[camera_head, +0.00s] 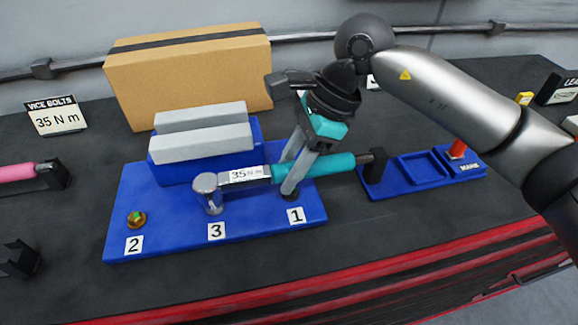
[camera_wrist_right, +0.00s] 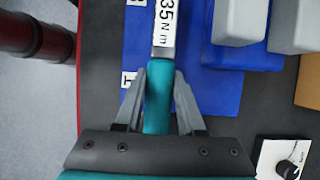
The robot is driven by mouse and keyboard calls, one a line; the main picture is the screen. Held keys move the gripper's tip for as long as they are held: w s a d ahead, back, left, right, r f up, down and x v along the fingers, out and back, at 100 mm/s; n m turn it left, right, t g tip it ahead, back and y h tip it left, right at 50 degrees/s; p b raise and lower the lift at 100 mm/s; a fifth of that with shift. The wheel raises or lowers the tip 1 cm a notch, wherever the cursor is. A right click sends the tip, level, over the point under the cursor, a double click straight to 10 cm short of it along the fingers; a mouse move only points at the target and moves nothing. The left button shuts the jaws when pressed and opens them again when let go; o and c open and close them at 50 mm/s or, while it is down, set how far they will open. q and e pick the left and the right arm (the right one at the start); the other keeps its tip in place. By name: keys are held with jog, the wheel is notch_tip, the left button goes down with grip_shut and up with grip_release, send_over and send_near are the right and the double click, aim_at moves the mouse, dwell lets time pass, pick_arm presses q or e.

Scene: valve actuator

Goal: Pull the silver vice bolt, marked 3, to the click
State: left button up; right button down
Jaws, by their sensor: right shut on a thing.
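The torque wrench has a teal handle (camera_head: 335,164), a label reading 35 N m and a silver head (camera_head: 206,185). Its head sits over the position marked 3 (camera_head: 216,231) on the blue vice base (camera_head: 170,240). The silver bolt there is mostly hidden under the head, so I cannot tell how it is seated. My right gripper (camera_head: 289,174) is shut on the teal handle near the label. In the right wrist view the fingers stand on both sides of the handle (camera_wrist_right: 158,95). My left gripper is not in view.
A brass-coloured bolt (camera_head: 137,219) stands at mark 2. Grey vice jaws (camera_head: 200,142) and a cardboard box (camera_head: 190,75) are behind. A blue tray (camera_head: 420,170) lies right, close to the handle's end. A pink handle (camera_head: 17,172) rests in a black holder at left.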

jog(key=shift+f+b, duration=0.7)
jog(key=shift+b, duration=0.05)
jog(key=shift+s+d+m+t+b, duration=0.2)
jog(key=shift+s+m+t+b, duration=0.25)
jog(key=shift+s+m, duration=0.7)
jog(key=shift+s+m+t+b, duration=0.45)
jog(key=shift+s+m, duration=0.5)
jog(key=shift+s, duration=0.2)
jog(key=shift+s, duration=0.1)
